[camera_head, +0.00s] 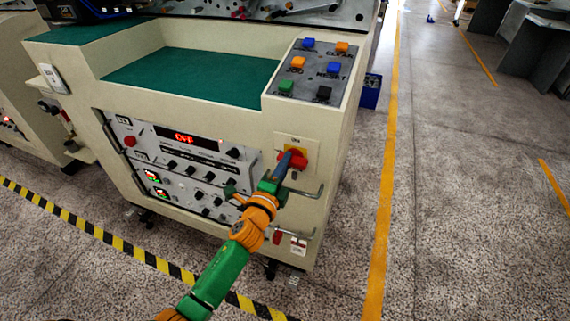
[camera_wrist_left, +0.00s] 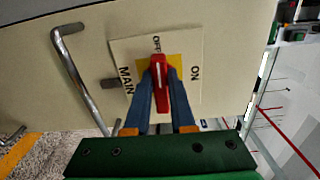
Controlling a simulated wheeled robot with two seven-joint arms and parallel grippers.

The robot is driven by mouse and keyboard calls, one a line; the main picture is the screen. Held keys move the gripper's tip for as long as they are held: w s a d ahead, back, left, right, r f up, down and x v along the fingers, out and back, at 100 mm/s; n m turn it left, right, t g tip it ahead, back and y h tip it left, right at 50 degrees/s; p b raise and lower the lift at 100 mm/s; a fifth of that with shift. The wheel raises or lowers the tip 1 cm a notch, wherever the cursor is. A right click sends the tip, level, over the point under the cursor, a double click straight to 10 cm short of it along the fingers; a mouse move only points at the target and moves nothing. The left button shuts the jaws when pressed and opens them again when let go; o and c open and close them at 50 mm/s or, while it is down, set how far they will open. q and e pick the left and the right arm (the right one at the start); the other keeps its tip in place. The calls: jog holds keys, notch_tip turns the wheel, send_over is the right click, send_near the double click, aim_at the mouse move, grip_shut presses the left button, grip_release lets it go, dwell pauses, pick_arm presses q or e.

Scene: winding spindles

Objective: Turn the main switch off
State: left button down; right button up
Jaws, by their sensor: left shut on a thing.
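The main switch is a red rotary handle (camera_head: 299,161) on a plate (camera_head: 306,145) with a yellow square, on the machine's front near its right edge. In the left wrist view the red handle (camera_wrist_left: 158,70) sits between the two blue fingers of my left gripper (camera_wrist_left: 162,80), which is shut on it. The handle's white line points towards the word OFF on the plate (camera_wrist_left: 120,50); ON is to the right and MAIN to the left. The red display (camera_head: 184,138) on the control panel appears to read OFF. My right gripper is not in view.
A metal bar handle (camera_wrist_left: 70,75) stands out beside the plate. Coloured push buttons (camera_head: 298,63) are on the sloped top panel. Knobs and a red button (camera_head: 129,141) are on the front panel. The floor right of the yellow line (camera_head: 384,200) is open.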

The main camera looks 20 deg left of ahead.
pick_arm(q)
jog(key=shift+n, duration=0.3)
dwell(0.4)
jog(key=c, duration=0.8)
grip_release()
jog(key=shift+o, duration=0.2)
jog(key=s, duration=0.7)
jog(key=shift+a, duration=0.1)
